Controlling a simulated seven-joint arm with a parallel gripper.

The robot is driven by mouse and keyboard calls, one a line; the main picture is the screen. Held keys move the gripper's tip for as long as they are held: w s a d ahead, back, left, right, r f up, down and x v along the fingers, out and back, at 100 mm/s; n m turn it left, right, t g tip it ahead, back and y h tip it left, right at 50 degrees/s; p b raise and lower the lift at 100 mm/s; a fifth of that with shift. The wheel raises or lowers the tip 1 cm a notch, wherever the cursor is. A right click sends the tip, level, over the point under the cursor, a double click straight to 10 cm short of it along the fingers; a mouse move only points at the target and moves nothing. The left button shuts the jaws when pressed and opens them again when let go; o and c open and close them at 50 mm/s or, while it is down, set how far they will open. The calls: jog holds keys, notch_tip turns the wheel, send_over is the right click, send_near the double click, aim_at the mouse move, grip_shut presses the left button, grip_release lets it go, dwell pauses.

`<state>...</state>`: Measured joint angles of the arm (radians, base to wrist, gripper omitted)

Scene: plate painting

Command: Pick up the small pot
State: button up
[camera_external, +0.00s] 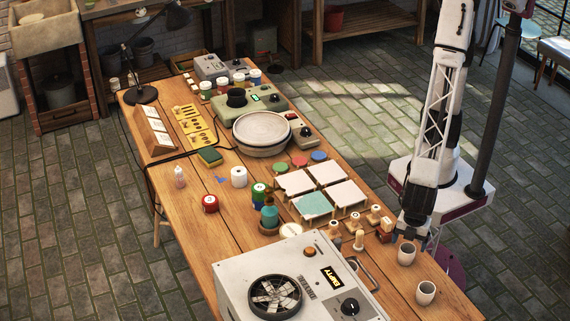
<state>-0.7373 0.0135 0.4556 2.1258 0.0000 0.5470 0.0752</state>
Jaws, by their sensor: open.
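Several small vessels could be the small pot, and I cannot tell which one is meant. A dark round pot (236,98) sits on the green device near the back. Two pale cups (406,254) stand at the table's right edge. Small lidded paint jars, among them a red one (210,204) and a green one (259,192), stand mid-table. My gripper (408,226) hangs low at the right table edge, just behind the pale cups and apart from them. It is open; its fingers are small and dark, and nothing shows between them.
A grey fan box (330,300) fills the table's front. A white turntable (262,130), pale tiles on stands (345,194) and wooden stamps (375,214) crowd the right side. A teal bottle (269,214) stands mid-table. The left front table area is bare.

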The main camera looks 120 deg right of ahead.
aim_at(406, 255)
jog(key=shift+f, duration=0.8)
jog(key=shift+f, duration=2.6)
jog(key=c, duration=1)
jog(key=shift+c, duration=0.2)
jog(key=shift+r, duration=0.1)
